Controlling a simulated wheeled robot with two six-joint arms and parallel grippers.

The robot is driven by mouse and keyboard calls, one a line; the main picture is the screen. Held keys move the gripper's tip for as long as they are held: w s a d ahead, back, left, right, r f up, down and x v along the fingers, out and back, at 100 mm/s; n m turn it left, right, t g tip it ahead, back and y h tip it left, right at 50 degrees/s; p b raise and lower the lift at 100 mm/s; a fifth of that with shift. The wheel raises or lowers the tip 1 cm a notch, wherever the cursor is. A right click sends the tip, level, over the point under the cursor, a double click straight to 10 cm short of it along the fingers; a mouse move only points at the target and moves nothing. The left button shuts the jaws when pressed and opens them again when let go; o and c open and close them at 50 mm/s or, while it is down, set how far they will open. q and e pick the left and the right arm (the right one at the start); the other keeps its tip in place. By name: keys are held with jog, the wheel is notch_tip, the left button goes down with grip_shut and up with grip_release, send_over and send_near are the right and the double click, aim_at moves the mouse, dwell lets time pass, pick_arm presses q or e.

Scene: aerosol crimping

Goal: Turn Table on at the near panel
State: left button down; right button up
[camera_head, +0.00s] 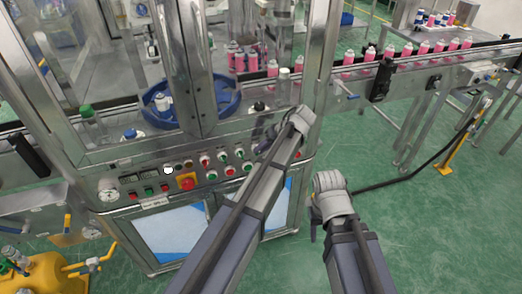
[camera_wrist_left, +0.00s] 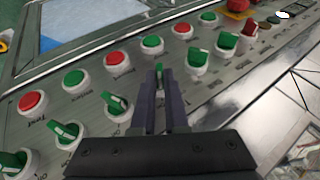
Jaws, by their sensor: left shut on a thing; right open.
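The near panel (camera_head: 178,187) is on the front of the steel machine, with red and green push buttons and a row of green selector knobs. My left gripper (camera_head: 264,147) is at the panel's right part; in the left wrist view its fingers (camera_wrist_left: 159,92) are shut on a green selector knob (camera_wrist_left: 159,71), mostly hidden between the fingertips. Other green knobs stand on both sides, such as one on its left (camera_wrist_left: 116,103) and one on its right (camera_wrist_left: 197,60). The label of the gripped knob cannot be read. My right gripper (camera_head: 314,227) is open and empty, right of the machine.
A red emergency stop (camera_head: 187,181) on a yellow base and a round gauge (camera_head: 108,190) are on the panel's left. A blue ring-shaped turntable (camera_head: 228,104) is behind the machine's frame. A conveyor (camera_head: 425,62) carries several pink cans.

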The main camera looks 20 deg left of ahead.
pick_arm(q)
jog(key=shift+s, duration=0.1)
jog(key=c, duration=0.9)
grip_release()
jog(key=shift+c, duration=0.2)
jog(key=p+v, duration=0.6)
jog(key=v, duration=0.1)
jog(key=shift+d+r, duration=0.2)
jog(key=shift+r, duration=0.05)
